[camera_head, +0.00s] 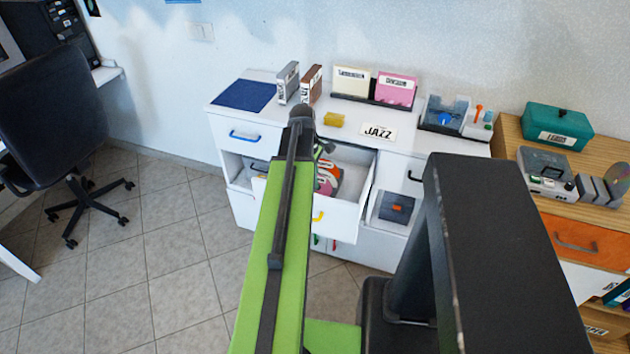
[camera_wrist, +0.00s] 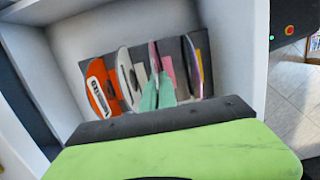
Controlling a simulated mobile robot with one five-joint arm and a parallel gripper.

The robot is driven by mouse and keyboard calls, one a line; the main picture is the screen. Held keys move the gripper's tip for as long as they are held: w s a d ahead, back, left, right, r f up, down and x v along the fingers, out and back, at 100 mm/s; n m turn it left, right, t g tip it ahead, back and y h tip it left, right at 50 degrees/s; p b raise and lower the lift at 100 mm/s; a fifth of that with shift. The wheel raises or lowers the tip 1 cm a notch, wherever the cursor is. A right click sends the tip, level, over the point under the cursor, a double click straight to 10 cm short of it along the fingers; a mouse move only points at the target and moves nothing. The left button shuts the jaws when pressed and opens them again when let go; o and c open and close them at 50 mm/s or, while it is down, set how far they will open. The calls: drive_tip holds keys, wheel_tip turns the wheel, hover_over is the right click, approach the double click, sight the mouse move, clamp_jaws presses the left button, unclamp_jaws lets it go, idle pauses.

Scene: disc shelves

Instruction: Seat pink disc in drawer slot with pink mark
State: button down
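The drawer (camera_head: 345,217) stands open in the white cabinet. In the wrist view its dark grey rack (camera_wrist: 117,68) holds upright discs and has coloured marks. The thin pink disc (camera_wrist: 154,55) stands nearly edge-on between the two teal fingertips of my gripper (camera_wrist: 158,92). The fingers are close together on its near part. The pink mark (camera_wrist: 168,68) shows on the rack just right of this disc. The disc's lower edge is hidden by the fingers, so I cannot tell how deep it sits. In the head view my arm covers most of the gripper.
An orange labelled disc (camera_wrist: 102,88) and a white disc (camera_wrist: 127,75) stand left of my fingers. Another thin disc (camera_wrist: 194,66) stands close on the right by a yellow mark (camera_wrist: 199,58). Pale drawer walls enclose the rack.

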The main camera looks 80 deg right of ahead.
drive_tip(key=shift+f+b, duration=1.1)
drive_tip(key=shift+f, duration=0.15)
drive_tip(key=c, duration=1.6)
unclamp_jaws()
drive_tip(key=shift+r, duration=0.15)
wheel_tip(320, 180, up, 17)
drive_tip(key=w+p, duration=0.2)
drive_tip(key=p, duration=1.5)
drive_tip(key=shift+w+d, duration=0.25)
drive_tip(key=shift+w, duration=0.1)
